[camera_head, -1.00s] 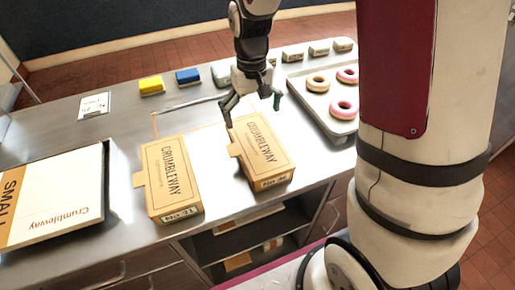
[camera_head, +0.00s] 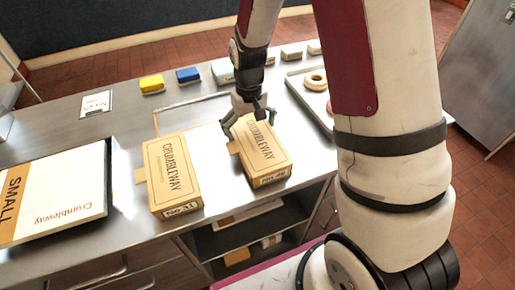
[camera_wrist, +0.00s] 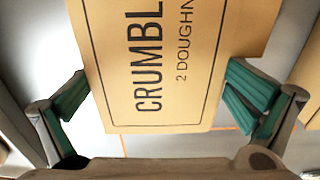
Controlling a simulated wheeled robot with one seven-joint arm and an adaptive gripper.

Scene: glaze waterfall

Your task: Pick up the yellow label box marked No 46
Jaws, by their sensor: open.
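Two tan cardboard boxes printed CRUMBLEWAY lie on the steel counter. The left box (camera_head: 174,178) has a front label that seems to read No 31. My gripper (camera_head: 244,130) is open at the far end of the right box. In the wrist view, a box top (camera_wrist: 165,55) lies between and ahead of the green-padded fingers of my gripper (camera_wrist: 157,97). I see no clear grip on it.
A large Crumbleway SMALL box (camera_head: 50,195) lies at the left. Yellow (camera_head: 152,84) and blue (camera_head: 188,75) blocks and a card (camera_head: 97,103) stand at the back. A doughnut tray (camera_head: 297,88) is at the right, partly behind my arm. The counter's front edge is close.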

